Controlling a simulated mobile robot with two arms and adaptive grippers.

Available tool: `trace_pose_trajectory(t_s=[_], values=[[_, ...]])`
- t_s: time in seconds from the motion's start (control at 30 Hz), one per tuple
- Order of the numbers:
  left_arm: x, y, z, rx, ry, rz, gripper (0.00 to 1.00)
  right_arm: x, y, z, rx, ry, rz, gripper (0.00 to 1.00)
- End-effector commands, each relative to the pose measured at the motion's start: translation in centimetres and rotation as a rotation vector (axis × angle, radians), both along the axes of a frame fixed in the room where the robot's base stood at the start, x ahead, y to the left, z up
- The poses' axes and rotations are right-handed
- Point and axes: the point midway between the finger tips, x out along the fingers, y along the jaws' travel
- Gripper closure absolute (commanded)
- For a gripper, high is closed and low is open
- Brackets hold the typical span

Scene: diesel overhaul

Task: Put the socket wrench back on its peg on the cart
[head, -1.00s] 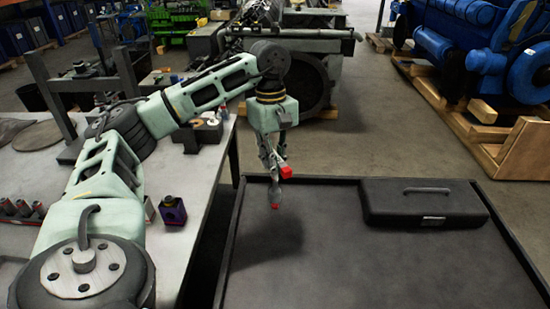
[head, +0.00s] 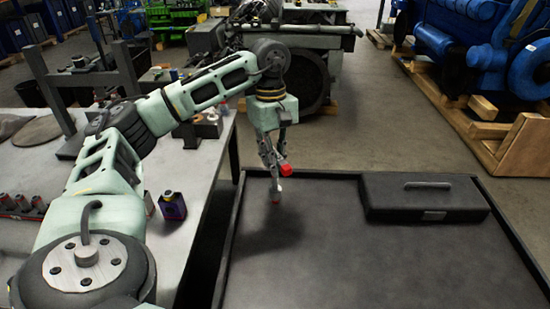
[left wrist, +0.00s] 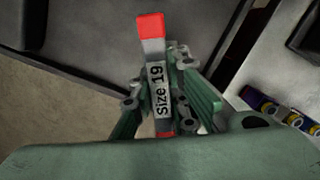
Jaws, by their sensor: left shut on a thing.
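The socket wrench (head: 285,170) is in my left gripper (head: 268,158), above the near-left part of the cart's back edge in the head view. The cart (head: 370,265) is a dark, flat top with a raised rim. I cannot make out the peg in either view. My right gripper is not in view.
A dark toolbox (head: 425,200) with a handle lies at the cart's back right. A grey workbench (head: 195,175) stands to the left, with a small dark purple box (head: 172,207) near its edge. A gap of floor separates bench and cart. Most of the cart top is clear.

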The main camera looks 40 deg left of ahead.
Motion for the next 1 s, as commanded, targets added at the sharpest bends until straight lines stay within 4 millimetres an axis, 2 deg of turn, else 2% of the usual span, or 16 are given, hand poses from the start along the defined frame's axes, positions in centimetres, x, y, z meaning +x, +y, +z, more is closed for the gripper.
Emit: trace_pose_trajectory(t_s=[0.43,0.77,0.8,1.0], values=[[0.0,0.0,-1.9,-0.001,-0.002,0.0,1.0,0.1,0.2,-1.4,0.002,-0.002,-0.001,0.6],[0.0,0.0,-2.0,0.0,-0.001,0.0,1.0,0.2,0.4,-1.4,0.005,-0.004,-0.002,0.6],[0.0,0.0,-2.0,0.0,-0.001,0.0,0.82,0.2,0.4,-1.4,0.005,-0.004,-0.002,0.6],[0.0,0.0,-2.0,0.0,0.0,0.0,0.65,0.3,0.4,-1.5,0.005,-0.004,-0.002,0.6]])
